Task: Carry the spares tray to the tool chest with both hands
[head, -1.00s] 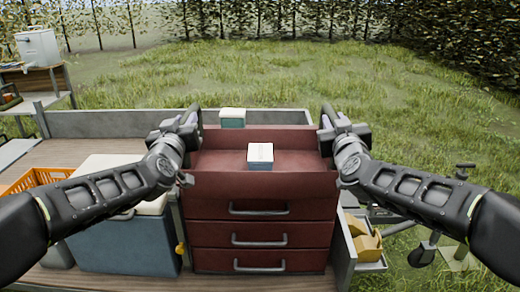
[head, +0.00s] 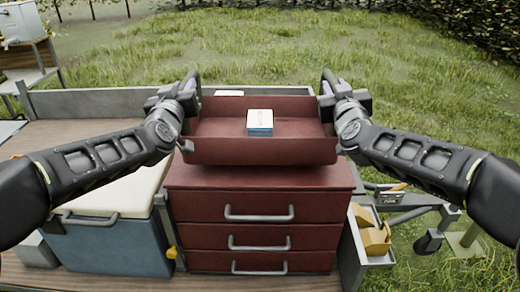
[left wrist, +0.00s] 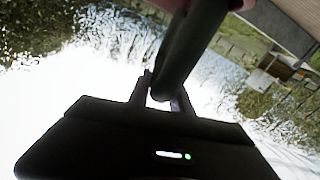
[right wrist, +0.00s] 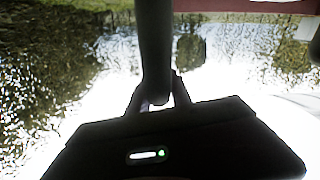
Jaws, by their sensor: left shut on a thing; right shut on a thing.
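The spares tray (head: 262,152) is a dark red open tray with a small white and blue box (head: 260,122) in it. It is held about level, over or just behind the top of the red tool chest (head: 256,207); I cannot tell whether it touches. My left gripper (head: 190,82) is shut on the tray's left handle, and my right gripper (head: 330,82) is shut on its right handle. Each wrist view shows a dark handle bar between the fingers, in the left wrist view (left wrist: 163,92) and in the right wrist view (right wrist: 155,95).
A blue cooler with a white lid (head: 112,235) stands left of the chest on the wooden cart bed (head: 80,132). A side bin with yellow pieces (head: 372,235) hangs at the right. Grass lies beyond the grey rail (head: 90,100).

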